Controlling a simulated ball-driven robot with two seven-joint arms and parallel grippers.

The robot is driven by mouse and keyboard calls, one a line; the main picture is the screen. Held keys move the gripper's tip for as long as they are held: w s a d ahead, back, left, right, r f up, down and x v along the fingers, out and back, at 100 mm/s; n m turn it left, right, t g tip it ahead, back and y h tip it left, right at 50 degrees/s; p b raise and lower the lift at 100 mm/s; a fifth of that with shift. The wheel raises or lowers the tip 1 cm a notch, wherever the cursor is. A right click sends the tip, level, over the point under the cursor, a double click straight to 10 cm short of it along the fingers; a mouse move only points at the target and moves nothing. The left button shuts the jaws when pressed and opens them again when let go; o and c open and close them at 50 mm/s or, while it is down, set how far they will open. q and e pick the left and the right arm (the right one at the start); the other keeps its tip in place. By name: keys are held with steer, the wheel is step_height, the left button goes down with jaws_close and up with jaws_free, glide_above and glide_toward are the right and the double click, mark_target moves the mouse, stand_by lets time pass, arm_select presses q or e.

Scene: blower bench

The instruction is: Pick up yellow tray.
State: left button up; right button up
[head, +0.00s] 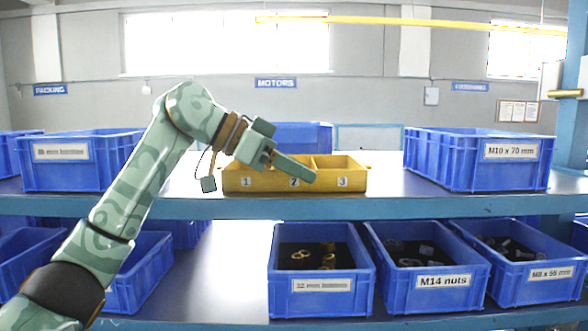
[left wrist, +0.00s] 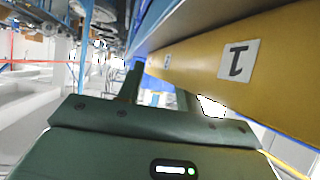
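The yellow tray (head: 265,185) sits on the upper shelf, its front wall labelled 1, 2 and 3, with dividers inside. My left gripper (head: 297,168) is in front of the tray's middle in the head view, and a finger covers part of the rim near label 2. In the left wrist view the yellow tray (left wrist: 203,72) fills the upper right, close to the fingers. The left gripper (left wrist: 160,92) shows two fingers apart there, with background between them. I cannot tell whether they touch the tray. My right gripper is not in view.
Blue bins stand on the upper shelf (head: 400,207) at left (head: 75,175) and right (head: 475,172). Another blue bin (head: 305,135) is behind the tray. The lower shelf holds several blue bins, including one for M14 nuts (head: 435,298). Bare shelf lies right of the tray.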

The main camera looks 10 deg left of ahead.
arm_select(q)
steer(key=shift+w+d+f, duration=0.1)
steer(key=shift+w+f, duration=0.05)
steer(key=shift+w, duration=0.1)
steer(key=shift+s, duration=0.15)
jaws_close()
